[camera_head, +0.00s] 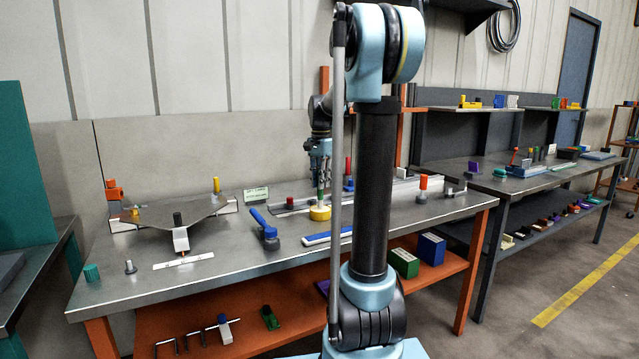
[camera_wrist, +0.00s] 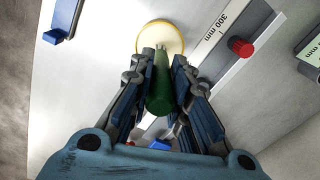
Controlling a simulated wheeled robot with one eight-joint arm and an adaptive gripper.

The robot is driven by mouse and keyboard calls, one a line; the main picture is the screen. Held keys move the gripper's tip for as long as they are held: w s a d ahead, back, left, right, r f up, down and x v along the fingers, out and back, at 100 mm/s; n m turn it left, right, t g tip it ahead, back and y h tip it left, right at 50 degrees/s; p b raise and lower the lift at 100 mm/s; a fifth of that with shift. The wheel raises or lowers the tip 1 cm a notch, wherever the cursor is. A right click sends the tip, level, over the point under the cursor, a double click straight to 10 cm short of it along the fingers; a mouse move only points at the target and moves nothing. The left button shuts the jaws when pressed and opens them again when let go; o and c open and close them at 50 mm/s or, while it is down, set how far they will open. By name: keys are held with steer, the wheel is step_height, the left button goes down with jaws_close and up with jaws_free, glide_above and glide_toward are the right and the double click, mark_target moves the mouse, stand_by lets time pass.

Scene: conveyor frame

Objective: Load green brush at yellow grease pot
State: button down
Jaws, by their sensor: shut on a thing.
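My gripper (camera_head: 319,168) is shut on the green brush (camera_head: 320,187) above the metal workbench. In the wrist view the green brush (camera_wrist: 160,90) stands between the two fingers of my gripper (camera_wrist: 161,75), its far end pointing at the yellow grease pot. The yellow grease pot (camera_head: 320,213) sits on the bench directly under the brush; in the wrist view the yellow grease pot (camera_wrist: 160,33) shows as a pale disc with a yellow rim. The brush tip is at or in the pot's top; its exact depth is hidden.
A blue-handled tool (camera_head: 264,228) lies left of the pot, and a blue-and-white bar (camera_head: 327,237) lies in front. A red-handled piece (camera_head: 348,176) stands behind at right. A ruled metal strip (camera_wrist: 217,38) runs beside the pot. My arm column hides part of the bench.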

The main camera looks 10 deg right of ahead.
steer(key=shift+f, duration=0.5)
stand_by(1.3)
steer(key=shift+r, duration=3.55)
